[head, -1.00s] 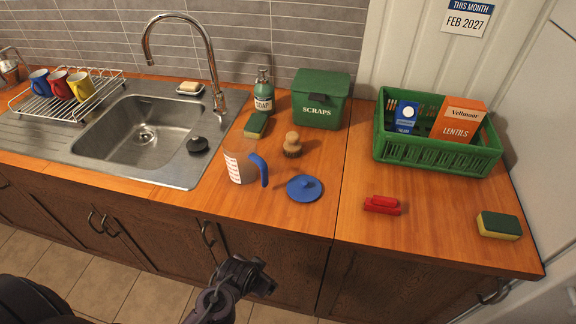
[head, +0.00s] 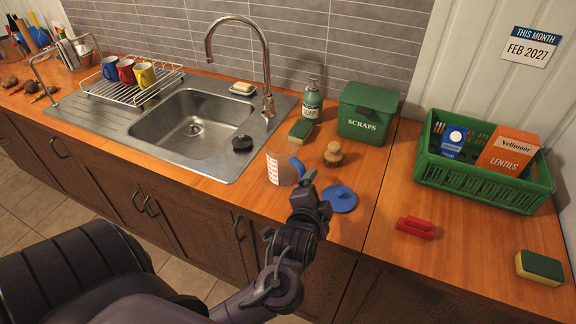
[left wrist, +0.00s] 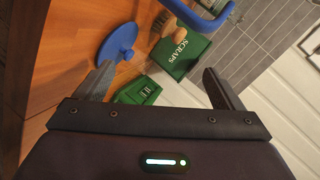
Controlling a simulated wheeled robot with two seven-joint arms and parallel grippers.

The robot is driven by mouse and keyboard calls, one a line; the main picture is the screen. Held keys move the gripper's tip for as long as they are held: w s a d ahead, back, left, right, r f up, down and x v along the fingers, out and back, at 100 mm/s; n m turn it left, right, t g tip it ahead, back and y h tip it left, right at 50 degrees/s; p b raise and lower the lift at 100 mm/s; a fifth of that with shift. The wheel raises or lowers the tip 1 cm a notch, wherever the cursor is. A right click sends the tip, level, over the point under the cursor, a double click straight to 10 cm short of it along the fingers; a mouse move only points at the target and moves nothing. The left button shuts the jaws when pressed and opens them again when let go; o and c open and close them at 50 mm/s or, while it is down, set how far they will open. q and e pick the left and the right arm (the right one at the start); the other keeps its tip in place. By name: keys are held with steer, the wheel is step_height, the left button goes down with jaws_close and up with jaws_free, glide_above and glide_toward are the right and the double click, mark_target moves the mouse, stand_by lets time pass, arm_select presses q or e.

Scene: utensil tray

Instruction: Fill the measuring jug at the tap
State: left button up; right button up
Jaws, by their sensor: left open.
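The measuring jug (head: 279,168), clear with red markings and a blue handle, stands upright on the wooden counter right of the sink. Its handle shows at the top of the left wrist view (left wrist: 200,18). My left gripper (head: 306,186) is at the counter front, close to the handle side of the jug. In the left wrist view its fingers (left wrist: 157,74) are apart with nothing between them, and the handle lies beyond them. The tap (head: 268,75) arches over the steel sink (head: 205,125); no water shows. My right gripper is out of view.
A blue lid (head: 342,199) lies just right of my left gripper. A brush (head: 333,154), sponge (head: 301,129), soap bottle (head: 312,100) and scraps bin (head: 367,113) stand behind. A black plug (head: 242,143) sits at the sink's right edge. A green crate (head: 470,171) is farther right.

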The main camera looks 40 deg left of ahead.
arm_select(q)
steer(key=a+r+m+t+y, duration=0.2)
steer(key=a+r+m+y, duration=0.1)
steer(key=a+r+y, duration=0.15)
steer(key=y, duration=0.1)
glide_toward(288, 166)
steer(key=w, duration=0.1)
steer(key=w+d+f, duration=0.1)
steer(key=w, duration=0.1)
steer(key=w+d, duration=0.1)
steer(key=shift+w+d+f+p, duration=0.1)
steer(key=shift+w+f+p, duration=0.1)
steer(key=shift+f+p, duration=0.1)
steer(key=p+x, duration=0.1)
steer(key=x, duration=0.5)
steer(key=shift+w, duration=0.4)
steer(key=shift+s, duration=0.1)
steer(key=shift+c, duration=0.3)
steer(key=c, duration=0.8)
steer(key=shift+r, duration=0.1)
